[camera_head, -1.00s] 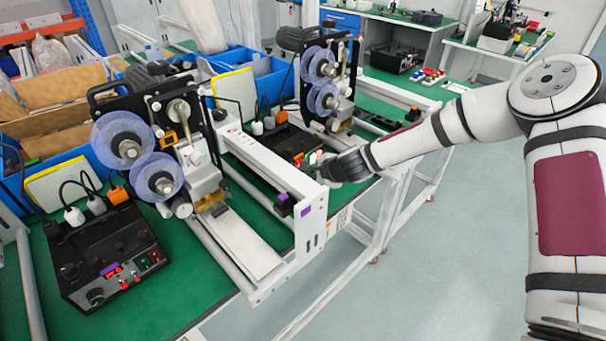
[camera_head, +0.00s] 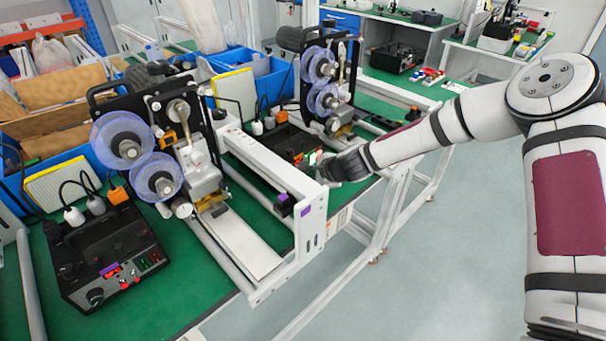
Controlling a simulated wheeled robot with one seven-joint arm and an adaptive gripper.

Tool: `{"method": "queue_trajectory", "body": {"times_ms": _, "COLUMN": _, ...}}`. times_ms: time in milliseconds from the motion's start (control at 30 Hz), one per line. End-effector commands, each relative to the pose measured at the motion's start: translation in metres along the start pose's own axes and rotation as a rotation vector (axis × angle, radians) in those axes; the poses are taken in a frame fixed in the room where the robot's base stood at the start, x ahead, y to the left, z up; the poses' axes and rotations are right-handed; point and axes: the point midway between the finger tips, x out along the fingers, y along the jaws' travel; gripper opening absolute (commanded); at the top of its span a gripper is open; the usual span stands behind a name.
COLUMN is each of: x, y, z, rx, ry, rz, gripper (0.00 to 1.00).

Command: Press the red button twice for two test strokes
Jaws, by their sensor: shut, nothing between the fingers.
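My gripper (camera_head: 322,164) is shut and empty. It reaches in from the right to the front right corner of the far coder's black control box (camera_head: 283,141). Small red and green spots show at its fingertips, and the hand partly hides that panel. I cannot tell whether the fingertips touch a button, or whether one there is pressed. The near coder's control box (camera_head: 97,239) stands at lower left, away from my gripper, with small red controls (camera_head: 130,281) and a lit display on its front panel.
The near coder (camera_head: 190,140) with blue-violet reels and its white rail frame (camera_head: 262,165) stand left of my gripper. The far coder (camera_head: 322,80) stands behind it. Blue bins (camera_head: 262,82) line the back. Open floor (camera_head: 470,240) lies below my arm.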

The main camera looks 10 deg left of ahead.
Motion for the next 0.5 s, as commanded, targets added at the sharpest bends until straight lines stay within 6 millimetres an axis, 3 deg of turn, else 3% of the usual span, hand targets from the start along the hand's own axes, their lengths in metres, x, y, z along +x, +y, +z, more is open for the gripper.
{"method": "queue_trajectory", "body": {"times_ms": 500, "x": 0.0042, "y": -0.0041, "z": 0.0050, "rx": -0.002, "ry": -0.003, "rz": -0.001, "gripper": 0.00}}
